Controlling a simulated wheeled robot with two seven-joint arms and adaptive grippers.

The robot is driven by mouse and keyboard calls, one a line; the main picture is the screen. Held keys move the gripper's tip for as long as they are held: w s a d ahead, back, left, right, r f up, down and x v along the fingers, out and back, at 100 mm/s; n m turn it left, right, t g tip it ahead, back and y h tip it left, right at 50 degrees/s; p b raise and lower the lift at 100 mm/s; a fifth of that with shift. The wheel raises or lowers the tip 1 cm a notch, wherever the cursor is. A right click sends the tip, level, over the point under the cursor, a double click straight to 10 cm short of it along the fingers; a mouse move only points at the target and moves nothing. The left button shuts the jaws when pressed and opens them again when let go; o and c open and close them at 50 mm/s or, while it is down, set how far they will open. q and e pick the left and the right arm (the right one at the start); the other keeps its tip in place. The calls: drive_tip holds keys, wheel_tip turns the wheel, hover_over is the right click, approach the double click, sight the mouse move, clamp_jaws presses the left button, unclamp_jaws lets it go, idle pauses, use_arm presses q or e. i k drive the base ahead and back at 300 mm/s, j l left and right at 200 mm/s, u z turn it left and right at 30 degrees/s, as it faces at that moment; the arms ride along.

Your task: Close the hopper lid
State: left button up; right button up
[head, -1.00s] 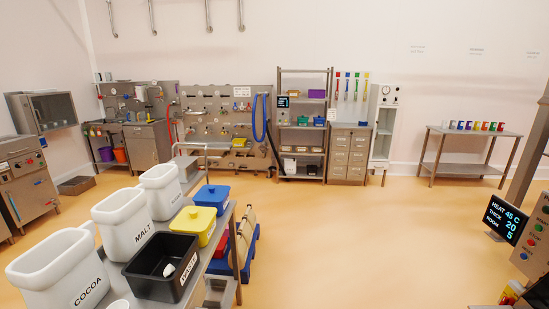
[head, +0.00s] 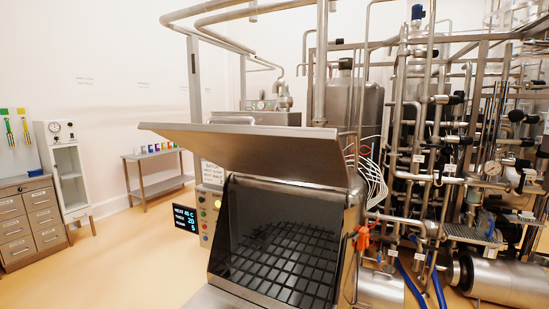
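The hopper (head: 215,290) stands in the middle of the head view, a steel box with a dark inside and a black grid across it. Its lid (head: 250,150) is a broad steel panel, raised and tilted above the opening, so the lid is open. The grid (head: 285,255) shows bare, with no powder visible on it. Neither of my grippers is in view.
A control panel with buttons (head: 209,215) and a dark display (head: 185,219) stand left of the hopper. Dense pipes and valves (head: 430,150) crowd the right side. Open floor (head: 130,260) lies to the left, before drawers (head: 28,215) and a side table (head: 155,185).

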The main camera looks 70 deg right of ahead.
sight(316, 156)
drive_tip(key=k+l+z, duration=0.3)
drive_tip(key=l, duration=1.15)
drive_tip(key=i+l+z, duration=0.1)
drive_tip(key=l+z, duration=0.2)
drive_tip(key=l, duration=1.15)
